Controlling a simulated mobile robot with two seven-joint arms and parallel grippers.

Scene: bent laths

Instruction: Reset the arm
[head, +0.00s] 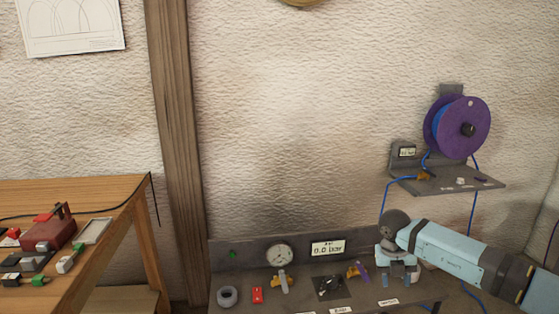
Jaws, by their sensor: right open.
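My right arm (455,258) reaches in from the lower right, pale blue with dark bands. Its dark wrist joint (394,229) bends downward. My right gripper (398,280) points down over the right part of the grey bench and is open, with its two fingers apart. I see nothing between the fingers. Whether the fingertips touch the bench cannot be told. My left gripper is not in view.
A purple spool (466,128) hangs above a wall shelf (458,186) with blue tubing. A wooden table (110,190) stands left.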

